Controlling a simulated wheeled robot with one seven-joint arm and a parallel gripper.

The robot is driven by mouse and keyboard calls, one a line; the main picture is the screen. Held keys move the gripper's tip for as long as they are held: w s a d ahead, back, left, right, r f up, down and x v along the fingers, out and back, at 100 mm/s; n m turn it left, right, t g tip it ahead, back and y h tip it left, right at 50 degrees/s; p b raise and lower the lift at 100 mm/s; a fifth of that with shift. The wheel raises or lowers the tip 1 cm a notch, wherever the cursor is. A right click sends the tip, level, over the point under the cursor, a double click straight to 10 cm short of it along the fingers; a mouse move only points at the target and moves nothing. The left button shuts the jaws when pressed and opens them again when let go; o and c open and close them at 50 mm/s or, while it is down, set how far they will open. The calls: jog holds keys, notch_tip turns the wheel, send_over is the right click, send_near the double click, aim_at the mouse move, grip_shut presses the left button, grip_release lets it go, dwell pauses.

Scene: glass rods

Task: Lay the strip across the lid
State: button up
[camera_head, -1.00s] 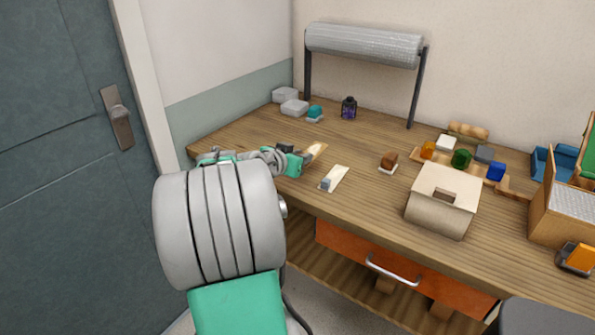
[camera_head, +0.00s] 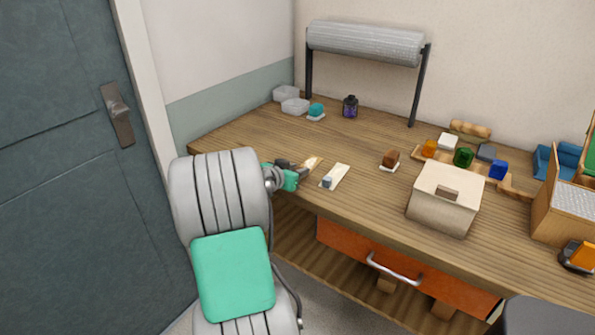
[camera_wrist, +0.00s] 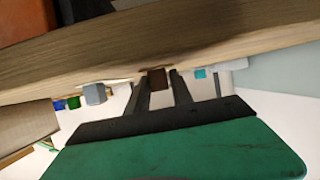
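A pale box with a flat lid (camera_head: 437,180) stands at the front middle right, apart from my gripper. A small brown piece (camera_head: 447,192) shows on the lid.
A white pad (camera_head: 341,171) with a grey block (camera_head: 327,182) lies just right of my gripper. A brown block (camera_head: 390,157) stands farther right. Coloured blocks, including a green one (camera_head: 463,157), stand behind the box. A roll on a stand (camera_head: 365,43) rises at the back.

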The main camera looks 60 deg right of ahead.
jog(key=shift+o, duration=1.4)
jog(key=shift+r, duration=0.1)
